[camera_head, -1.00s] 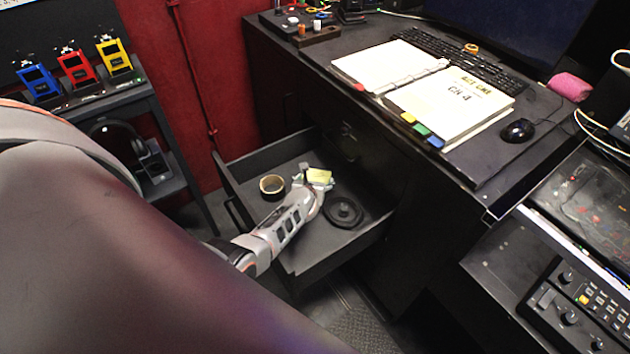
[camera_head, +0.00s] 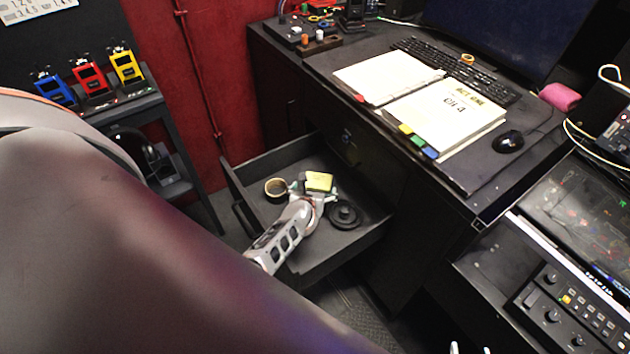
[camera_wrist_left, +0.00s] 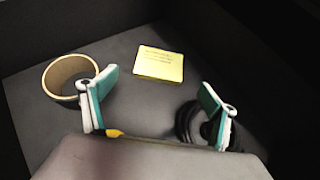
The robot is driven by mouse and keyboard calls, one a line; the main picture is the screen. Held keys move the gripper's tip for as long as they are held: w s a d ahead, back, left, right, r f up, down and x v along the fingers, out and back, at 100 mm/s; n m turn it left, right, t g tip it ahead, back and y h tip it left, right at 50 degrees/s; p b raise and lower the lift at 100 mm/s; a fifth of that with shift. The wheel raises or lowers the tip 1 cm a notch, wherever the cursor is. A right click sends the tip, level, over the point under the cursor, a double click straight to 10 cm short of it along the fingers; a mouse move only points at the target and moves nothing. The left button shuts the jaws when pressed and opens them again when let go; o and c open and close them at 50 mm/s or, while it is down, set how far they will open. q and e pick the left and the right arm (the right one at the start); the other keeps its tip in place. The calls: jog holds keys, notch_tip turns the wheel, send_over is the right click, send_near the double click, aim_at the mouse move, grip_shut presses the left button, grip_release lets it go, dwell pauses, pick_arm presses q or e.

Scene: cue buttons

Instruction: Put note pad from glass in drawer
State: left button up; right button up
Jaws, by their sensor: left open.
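The yellow note pad (camera_head: 319,181) lies flat on the floor of the open drawer (camera_head: 262,160), near its middle. In the left wrist view the note pad (camera_wrist_left: 158,63) is beyond my fingertips, apart from both fingers. My left gripper (camera_head: 310,194) is inside the drawer, open and empty; its two teal-and-white fingers (camera_wrist_left: 157,85) stand wide apart. Two small white tips (camera_head: 470,349) at the bottom edge of the head view look like my right gripper, mostly cut off. No glass shows clearly.
A tape roll (camera_head: 276,188) lies left of the pad in the drawer, and a black round object (camera_head: 345,214) lies right of it. The desk (camera_head: 300,75) above holds an open binder (camera_head: 445,110), a keyboard and a mouse (camera_head: 508,142).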

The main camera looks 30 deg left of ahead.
pick_arm(q)
jog(key=p+v, duration=0.1)
jog(key=v, duration=0.2)
jog(key=shift+s+d+r, duration=0.15)
jog(key=shift+s+r, duration=0.25)
jog(key=s+d+r+m+t+h, duration=0.25)
jog(key=d+r+m+t, duration=0.2)
jog(key=r+m, duration=0.8)
jog(key=s+d+r+m+t+h, duration=0.1)
jog(key=d+r+m+t+h, duration=0.3)
jog(key=r+m, duration=0.8)
jog(key=s+d+f+m+g, duration=0.2)
jog(key=s+d+f+m, duration=0.1)
jog(key=s+f+m, duration=0.2)
jog(key=s+d+f+m+g, duration=0.3)
jog(key=s+f+m, duration=0.2)
jog(key=s+m, duration=0.3)
jog(key=s+d+f+m+g, duration=0.2)
jog(key=s+f+m+g, duration=0.1)
jog(key=s+f+m, duration=0.3)
jog(key=shift+s+d+m+h, duration=0.3)
jog(key=shift+d+m, duration=0.1)
jog(key=shift+m, duration=0.35)
pick_arm(e)
notch_tip(320, 180, up, 2)
jog(key=shift+d+r, duration=0.1)
